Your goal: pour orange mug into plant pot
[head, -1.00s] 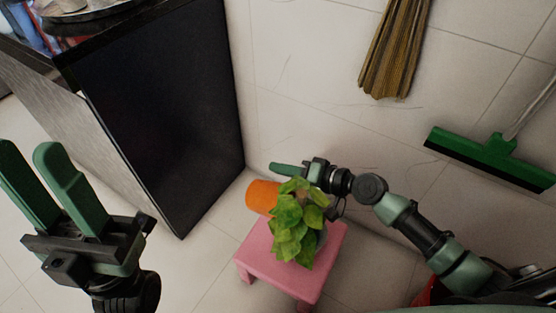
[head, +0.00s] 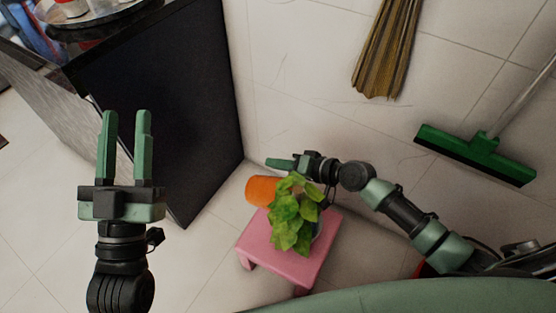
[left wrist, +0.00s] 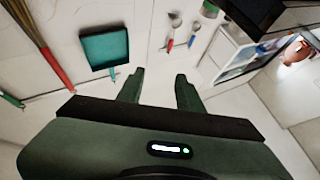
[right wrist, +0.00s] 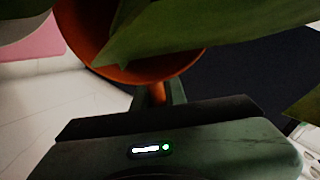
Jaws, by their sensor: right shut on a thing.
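The orange mug (head: 261,190) is held tilted beside the leafy green plant (head: 291,215), above the left edge of the pink stool (head: 287,254). My right gripper (head: 281,163) is shut on the mug. In the right wrist view the mug (right wrist: 150,70) has its handle between the fingers (right wrist: 158,95), and leaves (right wrist: 200,28) cover much of its opening. The plant's pot (head: 318,224) stands on the stool and is mostly hidden by leaves. I cannot see the mug's contents. My left gripper (head: 124,148) is open and empty, well left of the stool.
A dark cabinet (head: 165,110) stands left of the stool, with a tray (head: 95,15) on top. A broom (head: 390,55) and a green squeegee (head: 477,155) lean at the tiled wall. Floor left of the stool is clear.

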